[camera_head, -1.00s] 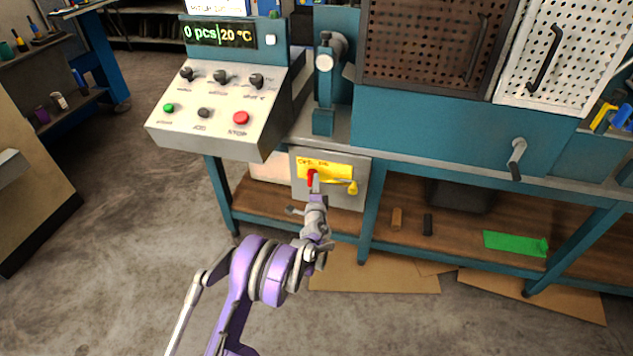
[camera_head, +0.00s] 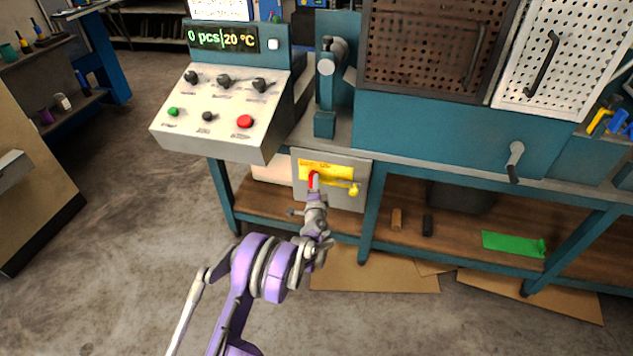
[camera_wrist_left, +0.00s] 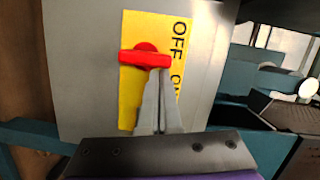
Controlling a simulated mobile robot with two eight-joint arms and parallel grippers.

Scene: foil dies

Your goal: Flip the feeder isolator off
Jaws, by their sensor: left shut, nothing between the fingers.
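The feeder isolator is a grey box (camera_head: 358,202) under the bench, with a yellow plate (camera_head: 330,172) and a red handle (camera_head: 312,180). In the left wrist view the plate (camera_wrist_left: 131,100) has OFF printed near the top and a second word, partly hidden, below it. The red handle (camera_wrist_left: 140,57) points toward the lettering, across the picture. My left gripper (camera_head: 315,184) is shut and empty. Its fingertips (camera_wrist_left: 160,78) are right at the handle's free end, on the second word's side; I cannot tell if they touch. My right gripper is out of view.
A yellow knob (camera_head: 353,189) sticks out at the plate's right. The control panel (camera_head: 215,108) overhangs at upper left. The bench's blue legs and lower shelf (camera_head: 455,228) surround the box. Cardboard (camera_head: 375,278) lies on the floor.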

